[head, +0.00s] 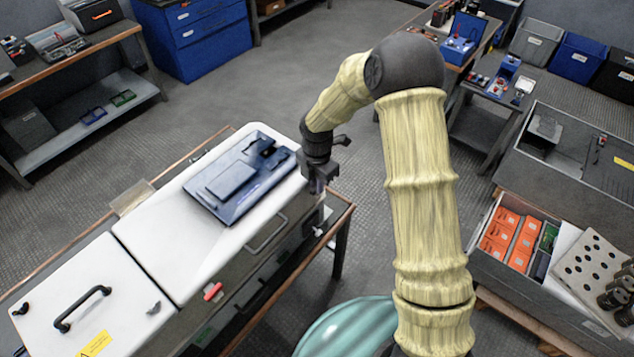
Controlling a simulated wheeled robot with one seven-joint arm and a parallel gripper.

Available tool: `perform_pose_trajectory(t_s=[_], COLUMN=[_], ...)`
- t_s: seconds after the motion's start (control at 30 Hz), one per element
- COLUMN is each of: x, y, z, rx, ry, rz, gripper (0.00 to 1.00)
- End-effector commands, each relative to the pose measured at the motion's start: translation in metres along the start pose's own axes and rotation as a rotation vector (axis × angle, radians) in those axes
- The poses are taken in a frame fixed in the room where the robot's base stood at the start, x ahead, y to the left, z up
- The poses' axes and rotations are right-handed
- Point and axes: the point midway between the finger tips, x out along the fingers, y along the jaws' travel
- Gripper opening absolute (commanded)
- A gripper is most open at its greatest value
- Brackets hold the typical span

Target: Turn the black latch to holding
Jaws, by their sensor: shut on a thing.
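A white-topped cabinet (160,240) stands on a bench at the left, with a dark blue panel (240,176) lying on its top. My gripper (316,188) is at the cabinet's far right end, pointing down beside its edge. It is shut on a small dark part there, which fits the black latch. The gripper and wrist hide most of this part, so its angle cannot be read.
A grey handle (266,233) and a red lever (213,291) are on the cabinet's near side. A black handle (82,308) stands on the left lid. Bins with orange boxes (509,238) are at the right.

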Motion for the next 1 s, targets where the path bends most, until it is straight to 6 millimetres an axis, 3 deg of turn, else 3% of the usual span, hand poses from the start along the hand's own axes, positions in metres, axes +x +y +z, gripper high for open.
perform_pose_trajectory(t_s=[1.0], x=[-0.0001], y=[0.0015], z=[0.0006], rx=[0.880], ry=[-0.001], rz=[0.005], gripper=[0.00])
